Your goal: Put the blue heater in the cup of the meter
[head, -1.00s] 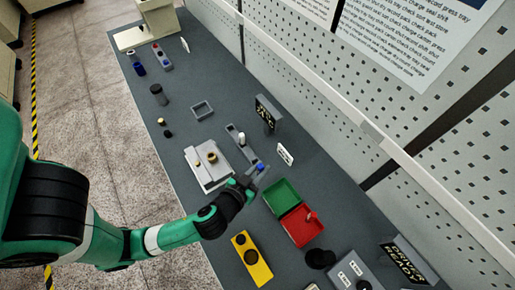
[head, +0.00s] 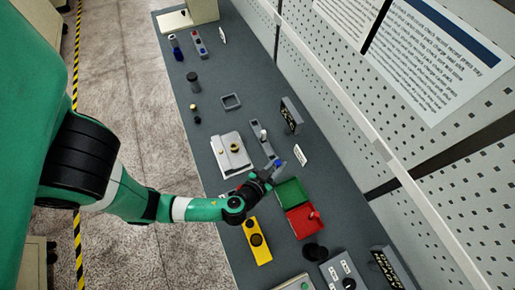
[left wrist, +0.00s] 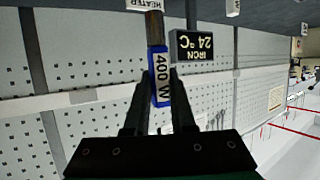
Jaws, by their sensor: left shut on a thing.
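The blue heater (head: 279,163) is between the fingertips of my left gripper (head: 272,173), beside the grey stand in the head view. In the left wrist view the heater (left wrist: 160,78), marked 400 W, sits between the two dark fingers of my left gripper (left wrist: 158,85), which is shut on it. The meter's display (head: 291,115) stands behind the grey stand; in the left wrist view a display (left wrist: 194,45) reads IRON 24 °C, upside down. I cannot make out the meter's cup for certain. My right gripper is not in view.
A grey stand (head: 256,147) with a white peg, and a white plate (head: 222,155) bearing a brass ring, lie near the gripper. A green tray (head: 291,192), red tray (head: 302,221) and yellow block (head: 258,246) are nearer. A white card (head: 299,155) stands behind the heater.

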